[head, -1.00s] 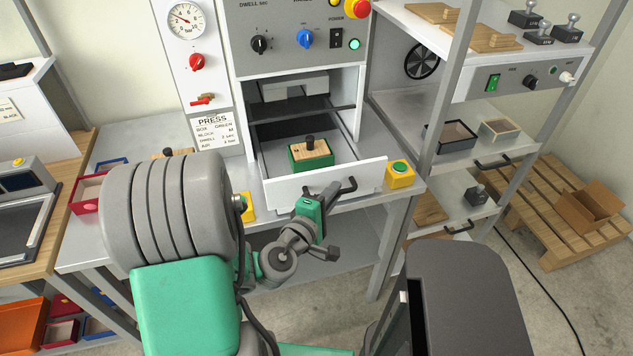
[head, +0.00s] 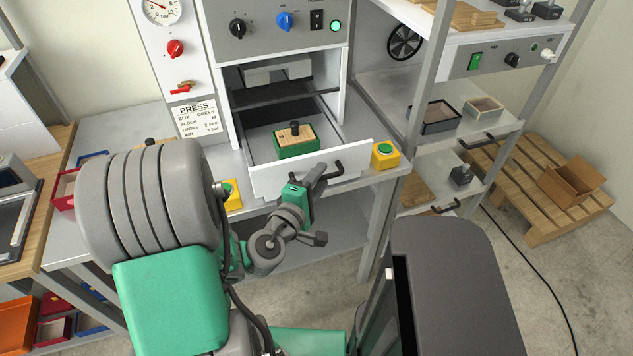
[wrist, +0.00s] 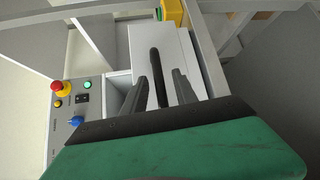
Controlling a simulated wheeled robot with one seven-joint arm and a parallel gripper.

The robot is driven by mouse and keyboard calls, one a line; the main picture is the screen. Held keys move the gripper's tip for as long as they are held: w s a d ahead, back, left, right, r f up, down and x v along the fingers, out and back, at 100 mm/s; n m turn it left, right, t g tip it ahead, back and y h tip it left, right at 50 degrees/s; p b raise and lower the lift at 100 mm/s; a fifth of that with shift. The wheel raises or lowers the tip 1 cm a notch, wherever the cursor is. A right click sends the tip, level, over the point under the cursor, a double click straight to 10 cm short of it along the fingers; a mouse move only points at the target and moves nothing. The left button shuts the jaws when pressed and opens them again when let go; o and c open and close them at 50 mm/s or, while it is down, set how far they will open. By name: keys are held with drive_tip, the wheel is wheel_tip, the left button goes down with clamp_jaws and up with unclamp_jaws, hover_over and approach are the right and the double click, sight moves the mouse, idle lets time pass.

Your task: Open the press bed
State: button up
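The press bed (head: 310,170) is a white-fronted drawer standing out from the press below its opening. A green box with a wooden block and black knob (head: 296,139) sits in it. A black bar handle (head: 338,172) is on the bed's front. My gripper (head: 314,176) is at this front by the handle. In the wrist view, the handle (wrist: 155,65) runs between the two dark fingers of my gripper (wrist: 159,77). A gap shows on each side of the bar, so the fingers look open around it. Contact depth cannot be told.
Yellow boxes with green buttons stand right (head: 385,155) and left (head: 232,195) of the bed. A grey shelf post (head: 428,90) rises to the right. A wooden pallet (head: 540,190) with a cardboard box lies on the floor at right. Red trays (head: 65,188) are at left.

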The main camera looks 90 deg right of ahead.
drive_tip(key=v, duration=0.7)
drive_tip(key=shift+a, duration=0.3)
drive_tip(key=shift+w, duration=0.1)
